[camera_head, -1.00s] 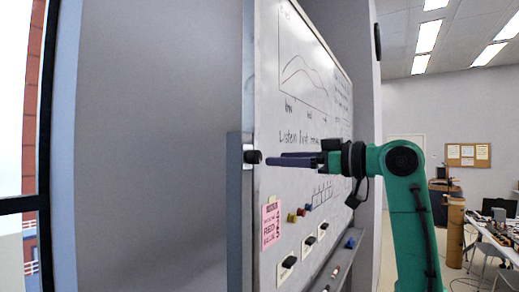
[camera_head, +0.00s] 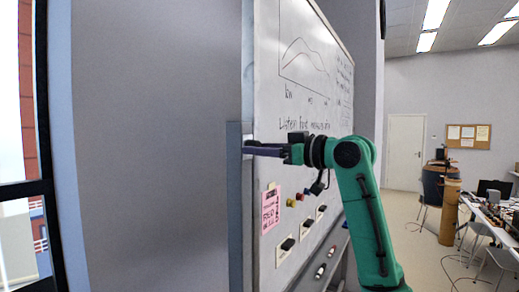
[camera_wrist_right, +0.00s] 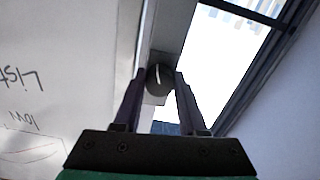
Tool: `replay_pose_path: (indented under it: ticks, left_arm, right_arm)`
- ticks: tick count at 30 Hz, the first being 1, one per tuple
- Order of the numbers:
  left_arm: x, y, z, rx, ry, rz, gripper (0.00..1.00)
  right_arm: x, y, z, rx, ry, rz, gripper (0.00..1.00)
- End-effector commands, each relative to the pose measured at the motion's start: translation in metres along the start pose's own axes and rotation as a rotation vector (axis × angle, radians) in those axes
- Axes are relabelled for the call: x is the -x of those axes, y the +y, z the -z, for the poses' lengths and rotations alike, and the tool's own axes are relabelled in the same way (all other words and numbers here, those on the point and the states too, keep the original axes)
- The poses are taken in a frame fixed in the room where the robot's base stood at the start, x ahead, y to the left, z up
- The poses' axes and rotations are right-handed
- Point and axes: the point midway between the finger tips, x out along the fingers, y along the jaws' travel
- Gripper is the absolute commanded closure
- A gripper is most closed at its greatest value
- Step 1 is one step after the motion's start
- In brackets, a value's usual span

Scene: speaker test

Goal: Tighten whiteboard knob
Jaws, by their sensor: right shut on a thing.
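The black round whiteboard knob (camera_wrist_right: 158,77) sits between my right gripper's two finger ends in the right wrist view, with a light mark on its face. It is on the grey frame post (camera_head: 236,200) at the near edge of the whiteboard (camera_head: 300,95). My right gripper (camera_head: 250,147) reaches in from the right along the board and is shut on the knob. In the head view the fingers mostly hide the knob. My left gripper is not in view.
A pink note (camera_head: 270,209), several coloured magnets and black-and-white pieces (camera_head: 287,246) are on the board below my right arm. A plain grey wall (camera_head: 150,150) fills the left. A cluttered table (camera_head: 496,215) stands far right, with open floor before it.

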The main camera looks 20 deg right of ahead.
Motion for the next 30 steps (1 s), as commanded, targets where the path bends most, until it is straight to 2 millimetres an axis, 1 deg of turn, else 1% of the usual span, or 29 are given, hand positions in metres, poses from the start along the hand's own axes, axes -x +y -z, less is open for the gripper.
replay_pose_path:
  ticks: [5, 11, 17, 30]
  left_arm:
    - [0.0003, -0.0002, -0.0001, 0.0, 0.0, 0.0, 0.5]
    - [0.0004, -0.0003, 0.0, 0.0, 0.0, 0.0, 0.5]
    - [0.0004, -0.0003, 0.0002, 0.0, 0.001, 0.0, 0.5]
    - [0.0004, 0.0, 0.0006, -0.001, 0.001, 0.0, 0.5]
  right_arm:
    - [0.0008, 0.0003, 0.0019, -0.029, 0.004, -0.002, 1.0]
    - [0.001, 0.0002, 0.0026, -0.123, 0.006, -0.002, 1.0]
    - [0.001, -0.0002, 0.0031, -0.279, 0.007, -0.001, 1.0]
    - [0.0016, 0.0002, 0.0042, -0.695, 0.01, -0.001, 1.0]
